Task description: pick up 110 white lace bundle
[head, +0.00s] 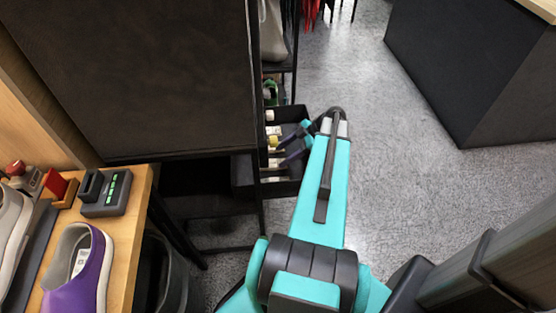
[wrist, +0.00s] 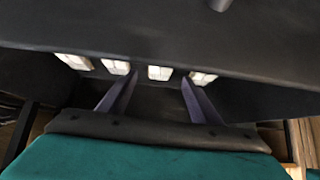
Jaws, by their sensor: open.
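In the wrist view, several white bundles stand in a row inside a dark open drawer. One white bundle (wrist: 160,73) lies between the fingers of my gripper (wrist: 158,82), a little beyond their tips. Another white bundle (wrist: 116,67) is by the left fingertip, and one more (wrist: 202,78) is by the right fingertip. No number is readable, so I cannot tell which is 110. My gripper is open and empty. In the head view, it reaches into the drawer (head: 285,188) beside small white and yellow items (head: 273,141), and the arm hides part of it.
A large dark panel (head: 135,75) stands left of the drawer. A wooden bench (head: 125,205) at left holds a purple shoe (head: 78,270) and a dark device (head: 106,192). A dark counter (head: 460,75) is at right. Grey floor between is clear.

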